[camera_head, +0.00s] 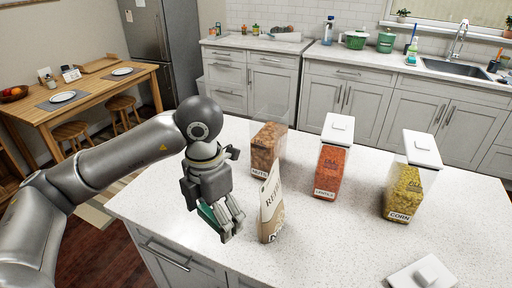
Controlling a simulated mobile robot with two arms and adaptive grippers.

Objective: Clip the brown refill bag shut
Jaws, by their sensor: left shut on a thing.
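The brown refill bag (271,210) stands upright on the white counter, with dark lettering on its front and a narrow top. My left gripper (230,229) is just left of the bag, pointing down, and looks apart from it. It is shut on a green clip (207,214), which shows partly behind the fingers. The rest of the clip is hidden by the gripper. My right gripper is out of view.
A clear, lidless container of nuts (266,148) stands behind the bag. White-lidded containers of lentils (330,170) and corn (402,192) stand to the right. A loose white lid (408,279) lies at the front right. The counter (325,245) is clear right of the bag.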

